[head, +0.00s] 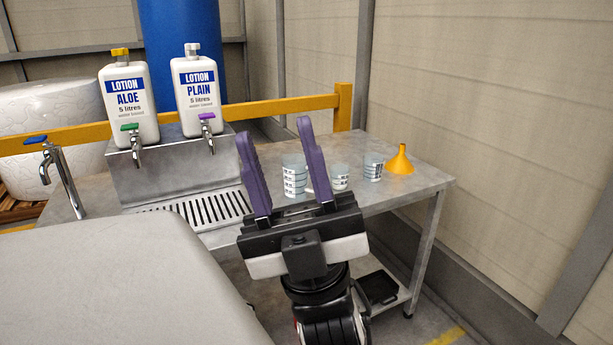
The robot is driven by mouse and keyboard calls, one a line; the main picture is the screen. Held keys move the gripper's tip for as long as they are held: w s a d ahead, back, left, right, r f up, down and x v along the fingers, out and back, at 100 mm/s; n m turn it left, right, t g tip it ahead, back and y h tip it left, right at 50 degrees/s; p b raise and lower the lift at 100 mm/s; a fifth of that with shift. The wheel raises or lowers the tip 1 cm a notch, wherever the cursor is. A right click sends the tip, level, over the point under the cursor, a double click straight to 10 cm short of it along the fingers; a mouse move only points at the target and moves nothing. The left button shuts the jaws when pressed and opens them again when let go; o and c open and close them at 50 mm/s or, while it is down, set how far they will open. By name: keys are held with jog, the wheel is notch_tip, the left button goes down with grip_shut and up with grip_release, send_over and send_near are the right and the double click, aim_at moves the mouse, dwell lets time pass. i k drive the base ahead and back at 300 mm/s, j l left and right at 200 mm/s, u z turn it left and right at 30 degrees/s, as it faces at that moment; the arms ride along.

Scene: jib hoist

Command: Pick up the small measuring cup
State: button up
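Three clear measuring cups with white printed labels stand upright on the grey metal table (398,192). The middle one looks smallest and shortest, so I take it as the small measuring cup (340,177). The largest cup (294,178) is to its left, and a medium cup (373,168) is to its right. My gripper (274,128) is open and empty, with two purple fingers pointing up and away in the picture. The large cup shows between the fingers. The right finger shows between the large and small cups and hides part of the gap there.
An orange funnel (400,161) stands right of the cups. Lotion bottles labelled ALOE (128,103) and PLAIN (198,96) stand on a metal stand with taps over a drip grille (205,209). A large pale padded surface (120,285) fills the lower left. A yellow rail (270,108) runs behind.

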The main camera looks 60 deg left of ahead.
aim_at(340, 177)
jog(key=i+u, duration=0.1)
jog(key=u, duration=1.85)
jog(key=i+l+u, duration=0.1)
jog(key=l+u, duration=0.2)
jog(key=l, duration=0.2)
jog(key=l+u, duration=0.25)
jog(key=l, duration=0.2)
jog(key=l+u, duration=0.2)
jog(key=l, duration=0.85)
jog(key=i+l, duration=0.1)
jog(key=l, duration=0.3)
jog(key=i+l, duration=0.1)
jog(key=l, duration=0.3)
jog(key=i+l, duration=0.1)
jog(key=l, duration=0.3)
jog(key=i+l, duration=0.15)
